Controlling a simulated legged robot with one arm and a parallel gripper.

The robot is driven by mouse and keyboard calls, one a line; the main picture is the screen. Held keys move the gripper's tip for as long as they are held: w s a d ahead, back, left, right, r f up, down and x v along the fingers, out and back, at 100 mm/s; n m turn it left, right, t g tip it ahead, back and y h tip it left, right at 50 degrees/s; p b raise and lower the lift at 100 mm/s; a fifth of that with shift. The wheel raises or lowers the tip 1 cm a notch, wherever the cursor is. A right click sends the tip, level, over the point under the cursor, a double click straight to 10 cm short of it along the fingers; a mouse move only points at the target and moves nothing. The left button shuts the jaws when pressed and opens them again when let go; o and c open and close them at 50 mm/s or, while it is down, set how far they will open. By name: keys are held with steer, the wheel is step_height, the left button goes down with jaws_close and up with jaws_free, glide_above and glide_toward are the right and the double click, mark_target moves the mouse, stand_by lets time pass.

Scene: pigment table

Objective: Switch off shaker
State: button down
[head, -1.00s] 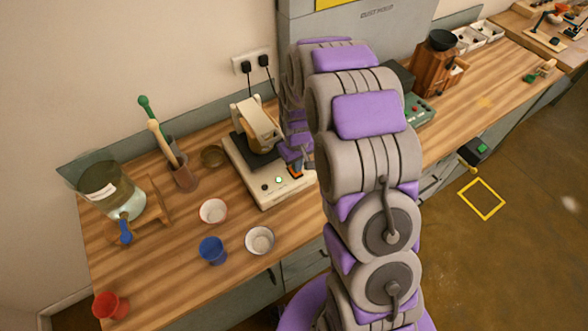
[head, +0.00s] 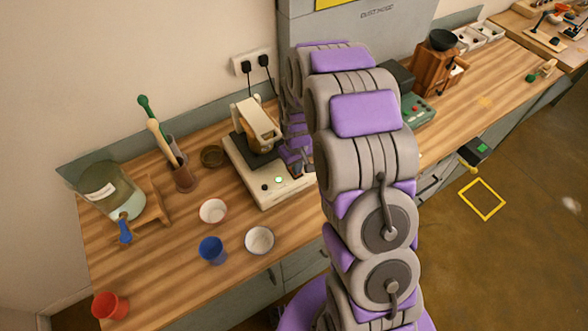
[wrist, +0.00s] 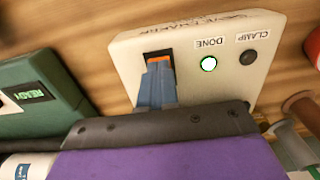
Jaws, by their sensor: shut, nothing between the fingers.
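The shaker (head: 262,196) is a cream-coloured machine on the wooden bench, with a dark platform and a tan clamped container on top. In the wrist view its panel (wrist: 200,30) shows a lit light labelled DONE (wrist: 208,64) and a dark knob labelled CLAMP (wrist: 248,57). An orange rocker switch (wrist: 158,54) sits in a dark frame on the panel. My gripper (wrist: 157,68) is shut and empty, its blue-grey fingertips at the switch and covering most of it. Contact and the switch's position cannot be told. In the head view my arm hides part of the shaker.
A green device (wrist: 42,98) with a READY display stands beside the shaker. White cups (head: 260,240), a blue cup (head: 212,250) and a red cup (head: 110,306) stand on the bench at the left. A glass jar (head: 112,190) and a tool holder (head: 182,178) stand further back.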

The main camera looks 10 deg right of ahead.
steer(key=shift+f, duration=0.25)
steer(key=shift+r, duration=0.15)
steer(key=shift+r+p, duration=0.9)
steer(key=shift+r, duration=2.5)
steer(key=shift+s+r, duration=0.1)
steer(key=s+r+m+b, duration=0.1)
steer(key=s+r+b, duration=0.1)
steer(key=s+r, duration=0.45)
steer(key=s+r+m+b, duration=0.1)
steer(key=s+r, duration=0.3)
steer(key=s, duration=0.6)
steer(key=s+r+m+g+b, duration=0.1)
steer(key=s+r+b, duration=0.1)
steer(key=s, duration=1.5)
steer(key=shift+s+r+m+g+b, duration=0.2)
steer(key=shift+s+m+g+b, duration=0.15)
steer(key=shift+b, duration=0.2)
